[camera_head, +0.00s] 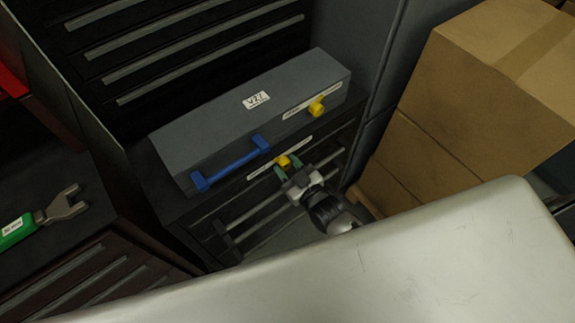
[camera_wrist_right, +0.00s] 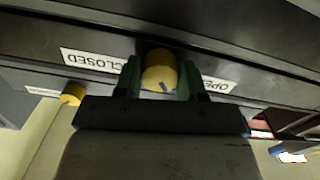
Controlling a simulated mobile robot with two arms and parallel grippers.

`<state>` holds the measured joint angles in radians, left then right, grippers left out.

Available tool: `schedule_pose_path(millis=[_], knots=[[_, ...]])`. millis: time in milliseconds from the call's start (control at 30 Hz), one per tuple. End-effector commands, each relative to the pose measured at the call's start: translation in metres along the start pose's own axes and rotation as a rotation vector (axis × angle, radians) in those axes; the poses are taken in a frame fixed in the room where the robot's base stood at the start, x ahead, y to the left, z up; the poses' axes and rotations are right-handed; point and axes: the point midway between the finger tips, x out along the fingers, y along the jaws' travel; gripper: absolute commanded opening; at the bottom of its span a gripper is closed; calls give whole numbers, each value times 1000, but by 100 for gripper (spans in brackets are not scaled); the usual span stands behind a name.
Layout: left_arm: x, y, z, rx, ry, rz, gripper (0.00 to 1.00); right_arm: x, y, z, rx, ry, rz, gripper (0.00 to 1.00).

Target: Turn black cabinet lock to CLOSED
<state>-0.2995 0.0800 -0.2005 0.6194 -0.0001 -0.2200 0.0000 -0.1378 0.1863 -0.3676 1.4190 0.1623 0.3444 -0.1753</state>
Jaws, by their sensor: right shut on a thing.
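The black cabinet (camera_head: 186,216) stands below a grey case. Its yellow lock knob (camera_head: 283,161) is on the upper front, and it also shows in the right wrist view (camera_wrist_right: 158,68). A white label beside the knob appears upside down in the wrist view, with CLOSED (camera_wrist_right: 92,61) on the left and OPEN (camera_wrist_right: 213,82), partly hidden, on the right. A short dark mark shows low on the knob's face. My right gripper (camera_head: 283,171) is shut on the knob, one green fingertip on each side. My left gripper is not in view.
The grey case (camera_head: 215,130) has a blue handle (camera_head: 232,164) and another yellow knob (camera_head: 316,108). Cardboard boxes (camera_head: 480,90) stand at the right. A green-handled wrench (camera_head: 40,215) lies at the left. A large pale surface (camera_head: 400,265) fills the foreground.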

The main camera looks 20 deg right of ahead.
Motion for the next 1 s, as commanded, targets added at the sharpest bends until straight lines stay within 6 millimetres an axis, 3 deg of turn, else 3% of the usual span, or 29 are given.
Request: schedule_pose_path(millis=[1000], knots=[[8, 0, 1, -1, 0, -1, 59, 0, 0, 2, 956, -12, -3, 16]])
